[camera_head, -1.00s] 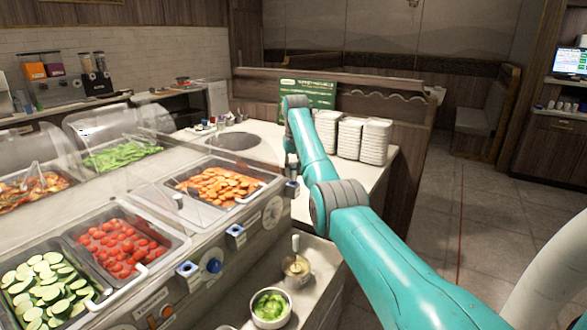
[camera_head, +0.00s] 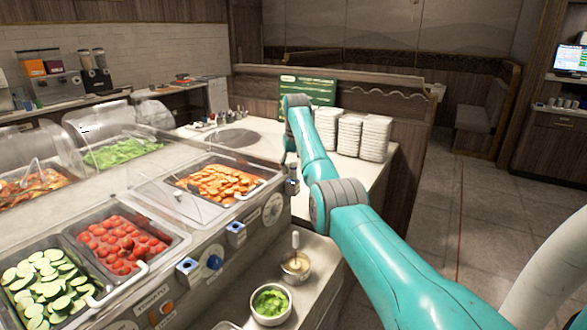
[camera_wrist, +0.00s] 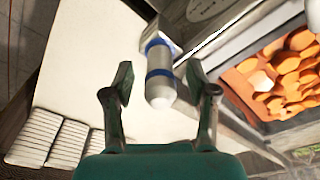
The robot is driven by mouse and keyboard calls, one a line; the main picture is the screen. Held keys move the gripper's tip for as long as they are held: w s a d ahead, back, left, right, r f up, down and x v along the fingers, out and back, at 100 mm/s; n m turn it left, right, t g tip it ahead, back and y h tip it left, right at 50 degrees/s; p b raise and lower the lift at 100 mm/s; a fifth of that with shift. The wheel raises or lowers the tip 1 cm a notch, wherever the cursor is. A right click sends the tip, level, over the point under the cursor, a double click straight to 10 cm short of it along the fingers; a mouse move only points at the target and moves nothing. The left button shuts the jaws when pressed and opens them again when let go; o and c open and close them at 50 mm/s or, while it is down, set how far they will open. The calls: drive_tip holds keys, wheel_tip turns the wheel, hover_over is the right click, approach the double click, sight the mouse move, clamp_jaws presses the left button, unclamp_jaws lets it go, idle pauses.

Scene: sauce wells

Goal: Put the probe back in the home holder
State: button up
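The probe (camera_wrist: 160,90), a white rounded piece with blue bands, shows in the wrist view between the two fingers of my gripper (camera_wrist: 159,88). My gripper is open, with a gap on each side of the probe. The probe's far end meets a pale grey block, and I cannot tell how deeply it sits there. In the head view a small grey holder (camera_head: 292,186) is at the counter's front right corner, below my gripper. The probe is too small to make out clearly there.
White stacked trays (camera_head: 374,137) stand behind my arm.

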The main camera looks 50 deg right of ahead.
wheel_tip(320, 180, up, 12)
drive_tip(key=s, duration=0.1)
drive_tip(key=shift+a, duration=0.45)
